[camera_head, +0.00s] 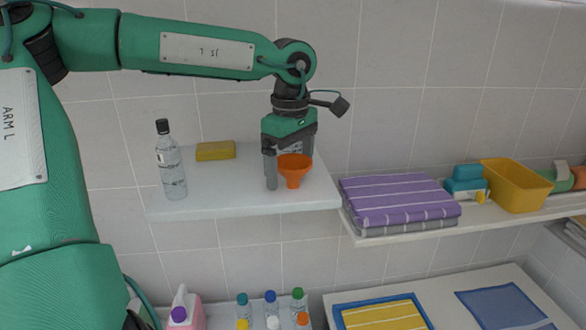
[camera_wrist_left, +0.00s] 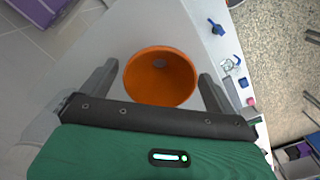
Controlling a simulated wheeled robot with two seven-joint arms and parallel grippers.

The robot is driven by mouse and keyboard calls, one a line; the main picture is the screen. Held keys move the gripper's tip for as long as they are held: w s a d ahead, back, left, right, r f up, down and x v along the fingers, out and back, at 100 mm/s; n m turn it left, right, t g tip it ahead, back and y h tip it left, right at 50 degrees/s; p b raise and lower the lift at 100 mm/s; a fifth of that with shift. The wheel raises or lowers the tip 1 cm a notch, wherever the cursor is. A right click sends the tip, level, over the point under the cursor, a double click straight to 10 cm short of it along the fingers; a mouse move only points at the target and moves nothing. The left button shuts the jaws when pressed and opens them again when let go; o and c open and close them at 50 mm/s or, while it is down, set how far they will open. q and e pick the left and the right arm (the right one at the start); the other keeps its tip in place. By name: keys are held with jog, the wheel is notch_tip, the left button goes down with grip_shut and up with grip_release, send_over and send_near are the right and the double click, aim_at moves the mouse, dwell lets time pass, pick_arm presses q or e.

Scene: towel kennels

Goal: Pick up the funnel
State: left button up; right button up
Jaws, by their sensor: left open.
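The orange funnel (camera_head: 295,168) stands upright, wide mouth up, on the white upper shelf (camera_head: 240,208), near its right end. My left gripper (camera_head: 290,170) points down over it, open. In the left wrist view the funnel (camera_wrist_left: 160,76) lies between the two spread fingers of my left gripper (camera_wrist_left: 155,85), with a gap on each side. No contact shows. In the head view the near finger stands just left of the funnel and the other finger is partly hidden behind it. My right gripper is in neither view.
A clear bottle (camera_head: 171,162) and a yellow sponge (camera_head: 215,150) stand left of the funnel on the same shelf. A lower shelf to the right holds folded purple towels (camera_head: 400,200) and a yellow bin (camera_head: 517,186). Several small bottles and a pink jug (camera_head: 187,310) stand below.

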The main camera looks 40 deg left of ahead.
pick_arm(q)
jog(key=c, duration=1)
jog(key=shift+r, duration=0.1)
